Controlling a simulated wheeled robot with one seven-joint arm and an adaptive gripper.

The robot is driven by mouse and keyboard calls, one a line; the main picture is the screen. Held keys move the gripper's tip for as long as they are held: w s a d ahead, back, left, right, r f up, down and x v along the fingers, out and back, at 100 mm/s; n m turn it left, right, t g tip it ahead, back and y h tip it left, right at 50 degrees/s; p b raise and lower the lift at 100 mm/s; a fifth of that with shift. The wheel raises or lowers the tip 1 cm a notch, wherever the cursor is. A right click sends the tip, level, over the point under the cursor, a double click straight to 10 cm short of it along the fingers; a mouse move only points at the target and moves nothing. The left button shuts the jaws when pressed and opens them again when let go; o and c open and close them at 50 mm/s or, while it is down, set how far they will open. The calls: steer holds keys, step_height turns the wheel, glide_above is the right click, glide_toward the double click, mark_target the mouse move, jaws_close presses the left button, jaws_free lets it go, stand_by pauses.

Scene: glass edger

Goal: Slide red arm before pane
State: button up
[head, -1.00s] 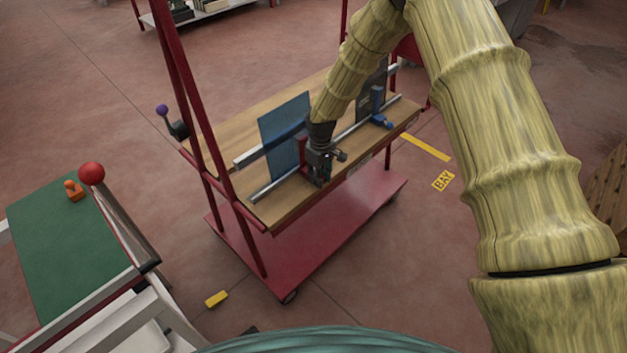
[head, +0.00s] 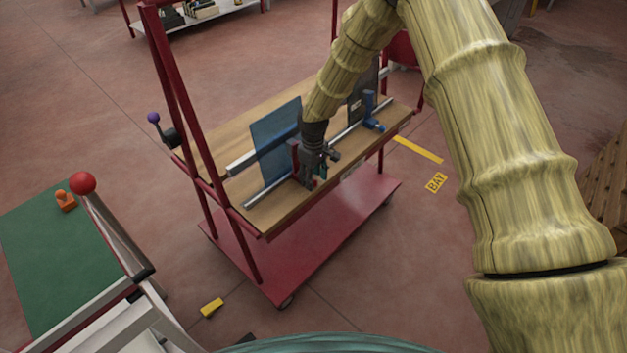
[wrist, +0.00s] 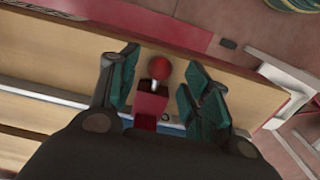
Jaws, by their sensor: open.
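The red arm (wrist: 150,103), a red block with a red ball knob (wrist: 159,68), stands on the rail between my open fingers in the wrist view. My gripper (wrist: 158,92) has its green-padded fingers on either side of it; I cannot tell whether they touch it. In the head view my gripper (head: 314,178) is at the near side of the cart's wooden top, and the red arm is mostly hidden behind it. A blue pane (head: 275,140) stands upright just left of my gripper. The metal rail (head: 345,134) runs along the top.
A blue arm (head: 371,112) sits on the same rail farther right, near a dark pane (head: 357,98). The cart's red upright posts (head: 180,95) rise at the left. A green-topped bench (head: 45,255) with a red ball stands at the left. Floor is open at right.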

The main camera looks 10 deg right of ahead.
step_height(320, 180, up, 10)
stand_by(0.5)
steer(key=shift+s, duration=0.1)
steer(key=s+d+f+m+y, duration=0.2)
steer(key=s+f+m, duration=0.2)
steer(key=s+f, duration=1.8)
steer(key=s+d+m+h, duration=0.1)
steer(key=s+d, duration=0.2)
steer(key=s, duration=1)
steer(key=s+d+m+h+p, duration=0.1)
steer(key=s+d+m, duration=0.1)
steer(key=s, duration=1)
steer(key=shift+s+d+f+m, duration=0.3)
steer(key=shift+s+d+f, duration=0.1)
steer(key=shift+d, duration=0.3)
